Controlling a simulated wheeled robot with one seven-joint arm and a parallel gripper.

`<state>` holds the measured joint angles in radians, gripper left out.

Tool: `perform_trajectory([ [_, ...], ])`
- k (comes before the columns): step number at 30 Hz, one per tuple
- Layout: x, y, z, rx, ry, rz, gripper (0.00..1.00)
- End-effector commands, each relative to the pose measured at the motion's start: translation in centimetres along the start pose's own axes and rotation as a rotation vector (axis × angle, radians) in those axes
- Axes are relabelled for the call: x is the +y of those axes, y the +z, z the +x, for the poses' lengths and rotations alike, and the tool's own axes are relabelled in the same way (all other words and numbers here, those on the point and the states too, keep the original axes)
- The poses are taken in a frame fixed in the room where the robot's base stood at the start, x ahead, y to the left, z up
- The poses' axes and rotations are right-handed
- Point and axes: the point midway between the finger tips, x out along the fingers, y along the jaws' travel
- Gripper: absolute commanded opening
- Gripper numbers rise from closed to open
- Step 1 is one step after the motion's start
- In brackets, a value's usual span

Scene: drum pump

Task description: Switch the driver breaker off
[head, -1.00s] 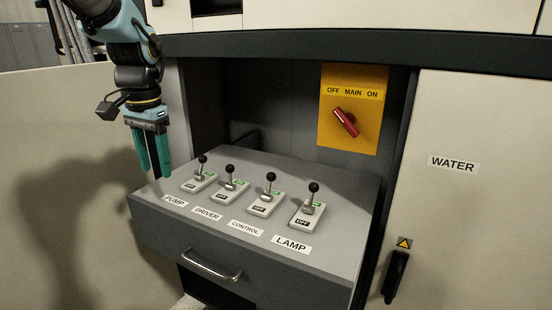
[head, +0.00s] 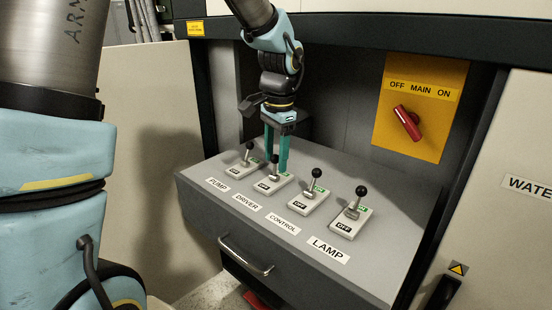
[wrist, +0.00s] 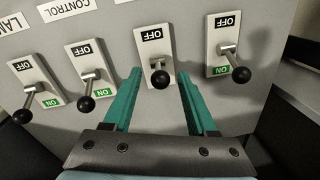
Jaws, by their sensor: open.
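The driver breaker (head: 268,184) is a pale plate with a black-knobbed lever, second from left above the DRIVER label (head: 247,202). In the wrist view its lever (wrist: 158,76) leans away from the OFF mark, towards the ON end; its ON mark is hidden. My gripper (head: 276,168) is open and points down over this breaker. In the wrist view its teal fingers (wrist: 160,92) stand on either side of the driver lever, with gaps to both. I cannot tell how far the fingertips are above the panel.
The pump breaker (head: 248,160) is close on the left, the control breaker (head: 312,190) on the right, the lamp breaker (head: 353,215) farther right. Their levers lean to ON. A red main switch (head: 408,122) sits on a yellow plate behind. A drawer handle (head: 245,258) is in front.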

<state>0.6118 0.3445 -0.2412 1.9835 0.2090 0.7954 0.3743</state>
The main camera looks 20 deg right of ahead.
Motion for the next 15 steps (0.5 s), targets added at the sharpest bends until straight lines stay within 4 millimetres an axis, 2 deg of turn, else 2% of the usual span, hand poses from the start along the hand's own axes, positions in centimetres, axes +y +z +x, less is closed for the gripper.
perform_trajectory([
  [5,0.04,0.05,1.21,-0.001,0.001,-0.001,0.58],
  [13,0.02,0.03,1.38,0.000,0.000,-0.001,0.58],
  [15,0.02,0.03,1.37,0.000,0.000,-0.001,0.52],
])
